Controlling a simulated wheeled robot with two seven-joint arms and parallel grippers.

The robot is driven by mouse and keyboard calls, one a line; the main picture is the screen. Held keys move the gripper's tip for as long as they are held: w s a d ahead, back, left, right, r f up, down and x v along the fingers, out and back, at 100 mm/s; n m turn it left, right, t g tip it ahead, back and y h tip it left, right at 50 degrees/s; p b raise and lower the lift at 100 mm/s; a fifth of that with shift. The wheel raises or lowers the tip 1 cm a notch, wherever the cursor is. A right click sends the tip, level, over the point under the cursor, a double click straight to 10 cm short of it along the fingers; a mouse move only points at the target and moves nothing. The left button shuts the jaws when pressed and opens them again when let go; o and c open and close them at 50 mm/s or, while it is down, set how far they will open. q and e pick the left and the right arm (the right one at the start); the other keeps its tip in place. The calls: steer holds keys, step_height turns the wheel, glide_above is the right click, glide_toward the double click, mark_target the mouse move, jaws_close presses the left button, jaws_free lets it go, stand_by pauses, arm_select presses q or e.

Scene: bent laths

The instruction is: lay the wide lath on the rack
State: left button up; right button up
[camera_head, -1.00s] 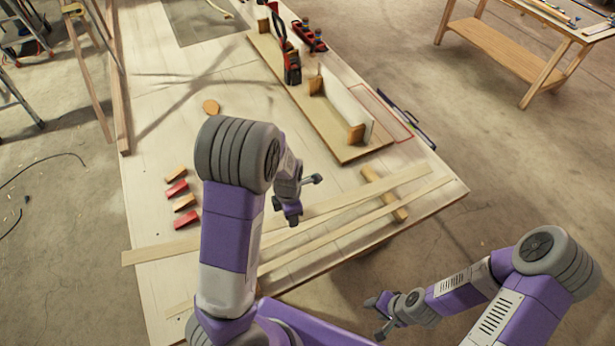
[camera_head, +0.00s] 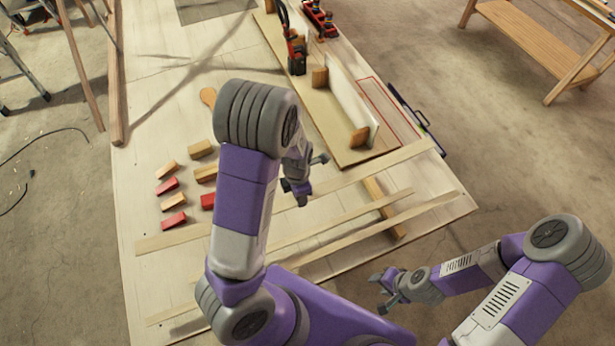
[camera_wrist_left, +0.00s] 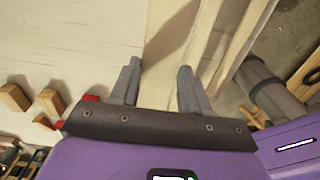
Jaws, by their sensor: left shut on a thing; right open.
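The wide lath (camera_head: 375,169) is a long pale strip slanting across the near part of the bench. My left gripper (camera_head: 300,198) is shut on it near mid-length. In the left wrist view the lath (camera_wrist_left: 168,45) runs between the fingers of the left gripper (camera_wrist_left: 160,70). Its right end reaches the front corner of the board with posts. I cannot tell its height above the bench. A wooden bearer (camera_head: 386,212) under narrower laths may be part of the rack; my left arm hides much of the area. My right gripper (camera_head: 380,292) is open and empty off the bench's near edge.
Narrower laths (camera_head: 420,214) lie nearer me. Red and wooden blocks (camera_head: 172,203) lie left of my arm. A board with posts and a white upright strip (camera_head: 349,100), plus red-black clamps (camera_head: 297,55), stands beyond. A red outline (camera_head: 385,105) marks the bench right of it.

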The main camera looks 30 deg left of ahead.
arm_select(q)
steer(key=shift+w+f, duration=0.1)
steer(key=shift+w, duration=0.25)
steer(key=shift+s+f, duration=0.5)
steer(key=shift+s, duration=0.3)
steer(key=f+b, duration=0.2)
steer(key=f, duration=0.1)
steer(key=f+b, duration=0.5)
steer(key=f, duration=0.1)
steer(key=shift+w+b, duration=0.3)
arm_select(e)
step_height(320, 180, down, 7)
arm_select(q)
step_height(320, 180, up, 5)
steer(key=p, duration=0.4)
steer(key=shift+p, duration=0.35)
arm_select(e)
steer(key=r, duration=0.4)
steer(key=shift+s+r, duration=0.15)
steer(key=shift+s, duration=0.05)
arm_select(q)
step_height(320, 180, down, 4)
steer(key=shift+w+d+f+b, duration=0.1)
steer(key=shift+w+f+b, duration=0.05)
steer(key=shift+b, duration=0.65)
steer(key=shift+f+b, duration=1.1)
steer(key=shift+f, duration=0.2)
arm_select(e)
steer(key=shift+f, duration=1.9)
